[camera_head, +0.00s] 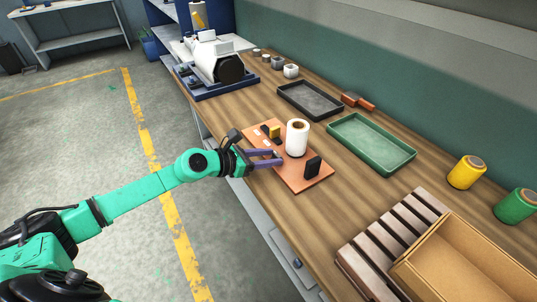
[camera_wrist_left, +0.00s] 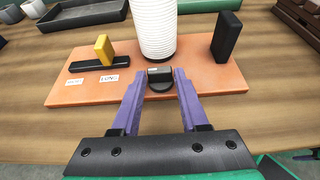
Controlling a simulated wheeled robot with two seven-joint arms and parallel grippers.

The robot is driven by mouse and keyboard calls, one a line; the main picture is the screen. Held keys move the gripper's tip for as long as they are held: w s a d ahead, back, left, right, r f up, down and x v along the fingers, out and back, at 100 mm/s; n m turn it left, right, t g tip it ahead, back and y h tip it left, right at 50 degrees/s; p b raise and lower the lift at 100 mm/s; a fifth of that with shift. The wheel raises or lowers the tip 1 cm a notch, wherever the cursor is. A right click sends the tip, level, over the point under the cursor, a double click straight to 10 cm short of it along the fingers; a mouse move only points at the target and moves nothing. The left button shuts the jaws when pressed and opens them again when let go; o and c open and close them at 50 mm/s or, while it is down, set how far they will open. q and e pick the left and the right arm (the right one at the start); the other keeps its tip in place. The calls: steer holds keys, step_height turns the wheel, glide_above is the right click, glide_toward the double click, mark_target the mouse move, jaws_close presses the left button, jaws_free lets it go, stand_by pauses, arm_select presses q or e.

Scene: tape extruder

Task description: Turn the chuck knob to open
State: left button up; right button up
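An orange board (camera_head: 305,181) lies on the wooden bench and carries an upright white roll (camera_head: 297,138). At the roll's near foot is a small dark knob (camera_wrist_left: 160,76) with a flat, upright grip on a round base. My left gripper (camera_head: 281,158) reaches in from the left, low over the board. Its two purple fingers (camera_wrist_left: 160,84) stand apart, one on each side of the knob. I cannot tell whether they touch it. In the head view the fingers largely hide the knob. My right gripper is not in view.
On the board are a yellow block (camera_wrist_left: 104,49) on a black strip, two white labels and a black upright block (camera_wrist_left: 226,37). Behind lie a dark tray (camera_head: 310,101) and a green tray (camera_head: 372,144). A slatted rack (camera_head: 393,240) and cardboard box (camera_head: 462,262) stand nearer right.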

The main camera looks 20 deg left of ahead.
arm_select(q)
steer(key=shift+o, duration=1.2)
steer(key=b+v, duration=0.1)
steer(key=v, duration=0.1)
steer(key=b+v, duration=0.1)
steer(key=v, duration=0.1)
steer(key=shift+s+a+f, duration=0.1)
steer(key=shift+s+a, duration=0.15)
steer(key=shift+a, duration=0.15)
steer(key=shift+s+a+r, duration=0.15)
steer(key=shift+s+r, duration=0.1)
steer(key=shift+s, duration=0.15)
steer(key=shift+s+r, duration=0.2)
steer(key=shift+r, duration=0.15)
steer(key=shift+s+a+r+p, duration=0.25)
steer(key=shift+s+a+p, duration=0.15)
steer(key=shift+p, duration=0.3)
steer(key=p+v, duration=0.3)
steer(key=v, duration=0.4)
steer(key=shift+f, duration=0.15)
